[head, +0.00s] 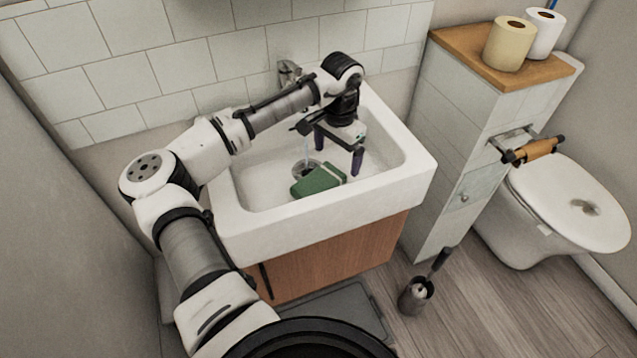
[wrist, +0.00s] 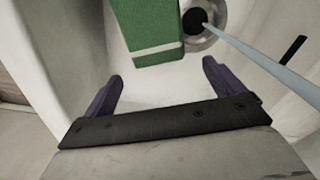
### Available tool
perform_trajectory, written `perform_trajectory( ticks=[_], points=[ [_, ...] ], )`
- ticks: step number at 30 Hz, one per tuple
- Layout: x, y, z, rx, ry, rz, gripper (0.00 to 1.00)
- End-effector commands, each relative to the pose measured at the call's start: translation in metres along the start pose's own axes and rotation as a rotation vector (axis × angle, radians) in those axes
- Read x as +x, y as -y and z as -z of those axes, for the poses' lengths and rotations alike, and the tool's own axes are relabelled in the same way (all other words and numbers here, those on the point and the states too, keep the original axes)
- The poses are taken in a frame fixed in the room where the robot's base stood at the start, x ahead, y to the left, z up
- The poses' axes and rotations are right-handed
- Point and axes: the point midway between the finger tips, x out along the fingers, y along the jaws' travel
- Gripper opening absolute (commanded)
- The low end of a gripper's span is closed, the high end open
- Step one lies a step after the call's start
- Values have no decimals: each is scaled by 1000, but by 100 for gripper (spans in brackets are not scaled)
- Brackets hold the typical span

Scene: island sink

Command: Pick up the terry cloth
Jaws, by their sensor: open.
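The terry cloth (head: 318,180) is green and lies folded in the white sink basin, close to the drain. In the wrist view the green cloth (wrist: 147,30) shows at the top, with a pale stripe near its lower edge. My gripper (head: 338,158) is over the basin, behind and slightly right of the cloth in the head view. In the wrist view my gripper's two dark fingers (wrist: 161,85) are wide apart with nothing between them. The cloth lies beyond the fingertips, apart from them. Part of the cloth is cut off by the wrist view's top edge.
The sink (head: 262,231) has raised walls around the basin. A faucet (head: 289,73) stands at the back, and a thin pale blue stream falls to the drain (wrist: 197,22). A tiled partition (head: 450,130) stands right of the sink, with a toilet (head: 565,205) beyond.

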Motion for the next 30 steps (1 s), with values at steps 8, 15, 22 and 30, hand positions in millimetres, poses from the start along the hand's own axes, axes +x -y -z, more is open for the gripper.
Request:
perform_trajectory(
  ticks=[8, 15, 22, 30],
  points=[
    [36, 0, -2, 0, 2, 1, 94],
    [50, 0, -2, -1, 0, 0, 94],
    [50, 0, -1, -1, 0, 0, 81],
    [50, 0, -1, -1, 0, 0, 46]
  ],
)
